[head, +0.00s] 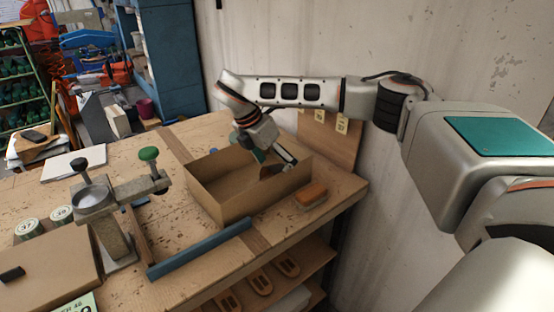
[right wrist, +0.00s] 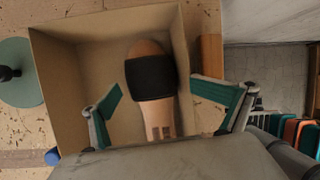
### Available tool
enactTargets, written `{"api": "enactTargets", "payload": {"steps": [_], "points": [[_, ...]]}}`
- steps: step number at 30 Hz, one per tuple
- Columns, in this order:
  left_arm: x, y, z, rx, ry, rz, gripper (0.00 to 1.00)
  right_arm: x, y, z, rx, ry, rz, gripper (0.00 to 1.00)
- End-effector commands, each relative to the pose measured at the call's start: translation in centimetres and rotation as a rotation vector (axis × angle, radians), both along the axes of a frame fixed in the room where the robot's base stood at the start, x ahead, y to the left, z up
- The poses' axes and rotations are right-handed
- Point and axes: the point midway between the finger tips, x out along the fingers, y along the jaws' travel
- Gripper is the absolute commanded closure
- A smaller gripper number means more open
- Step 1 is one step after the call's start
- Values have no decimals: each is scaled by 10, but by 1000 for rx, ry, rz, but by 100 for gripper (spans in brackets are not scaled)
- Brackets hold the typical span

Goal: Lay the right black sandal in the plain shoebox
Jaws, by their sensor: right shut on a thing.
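The plain shoebox (head: 262,204) stands open on the workbench; its inside also shows in the right wrist view (right wrist: 83,62). The right black sandal (right wrist: 152,80), a tan sole with a wide black strap, is inside the box outline, close to the right wall. Its near end is hidden by my gripper body. My right gripper (right wrist: 157,98) reaches down into the box (head: 278,165). Its teal-padded fingers stand well apart, one on each side of the sandal, and it is shut on it; the contact itself is hard to make out. My left gripper is out of view.
A brown brush-like block (head: 311,194) lies right of the box, near the bench edge. A blue bar (head: 200,249) lies in front. A wall is close behind the bench (head: 178,285).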

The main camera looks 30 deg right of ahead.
Motion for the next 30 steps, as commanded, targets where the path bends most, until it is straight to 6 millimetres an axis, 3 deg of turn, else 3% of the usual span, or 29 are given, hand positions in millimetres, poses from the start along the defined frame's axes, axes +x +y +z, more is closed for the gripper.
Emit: {"api": "enactTargets", "payload": {"steps": [20, 26, 30], "points": [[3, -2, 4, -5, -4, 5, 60, 2, -3, 6, 1, -8, -4, 17], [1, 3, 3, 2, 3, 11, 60, 4, 1, 27, 1, -13, -3, 17], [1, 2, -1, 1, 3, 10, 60, 6, 13, 53, -1, -15, -2, 17]]}}
